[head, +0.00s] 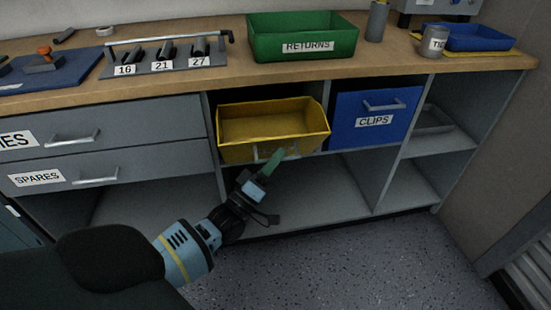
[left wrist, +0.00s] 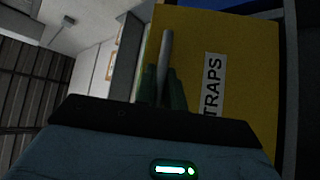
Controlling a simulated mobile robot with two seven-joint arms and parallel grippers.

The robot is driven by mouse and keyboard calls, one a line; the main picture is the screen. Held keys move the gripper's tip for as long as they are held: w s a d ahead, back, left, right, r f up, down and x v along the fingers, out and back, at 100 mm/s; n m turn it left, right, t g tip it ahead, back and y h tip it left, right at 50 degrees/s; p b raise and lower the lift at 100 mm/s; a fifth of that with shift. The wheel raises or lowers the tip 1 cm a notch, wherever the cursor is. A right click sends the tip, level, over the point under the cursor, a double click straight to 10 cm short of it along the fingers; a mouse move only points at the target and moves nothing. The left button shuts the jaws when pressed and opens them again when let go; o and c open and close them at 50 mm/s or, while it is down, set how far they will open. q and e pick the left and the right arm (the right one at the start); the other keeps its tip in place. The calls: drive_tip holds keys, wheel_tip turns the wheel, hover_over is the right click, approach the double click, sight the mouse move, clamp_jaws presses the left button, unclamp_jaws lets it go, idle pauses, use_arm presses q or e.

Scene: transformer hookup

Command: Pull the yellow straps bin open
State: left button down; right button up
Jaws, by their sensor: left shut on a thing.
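The yellow straps bin (head: 272,124) sits in a cubby under the workbench in the head view. It is tipped out at the top, so its empty-looking inside shows. My left gripper (head: 271,162) is at the lower front of the bin, shut on its handle. In the left wrist view the bin's yellow front (left wrist: 255,75) fills the right half, with a label reading "TRAPS". The grey bar handle (left wrist: 166,60) stands between the fingers of my left gripper (left wrist: 163,88). My right gripper is not in view.
A blue clips bin (head: 372,115) is closed in the cubby to the right. Grey drawers (head: 110,150) are shut on the left. A green returns bin (head: 302,36) stands on the bench top (head: 225,73) above. The floor (head: 340,262) in front is clear.

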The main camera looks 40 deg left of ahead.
use_arm(q)
drive_tip(key=c, duration=1.6)
unclamp_jaws()
drive_tip(key=shift+o, duration=0.5)
drive_tip(key=shift+s, duration=0.1)
drive_tip(key=v, duration=0.7)
drive_tip(key=shift+s+f, duration=0.2)
drive_tip(key=shift+s, duration=0.05)
